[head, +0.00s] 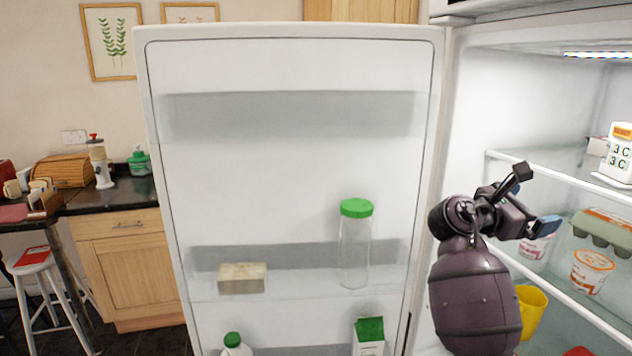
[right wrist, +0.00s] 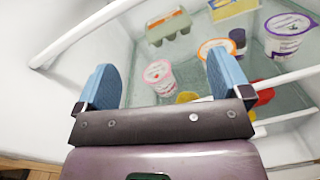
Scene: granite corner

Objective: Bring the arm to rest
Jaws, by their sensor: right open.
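My right gripper (head: 537,200) is at the front of the open fridge's shelves, at the right of the head view. Its two blue-padded fingers stand wide apart in the right wrist view (right wrist: 165,88), with nothing held between them. A pink-and-white yogurt cup (right wrist: 158,76) shows beyond the gap, on a fridge shelf. In the head view this cup (head: 535,246) is partly hidden behind the gripper. My left gripper is not in view.
The open fridge door (head: 290,180) fills the middle, holding a green-lidded jar (head: 354,245) and a pale block (head: 242,278). Shelves hold an egg carton (head: 603,230), an orange-lidded cup (head: 591,270) and a yellow cup (head: 530,310). A counter (head: 110,195) and stool (head: 45,290) stand left.

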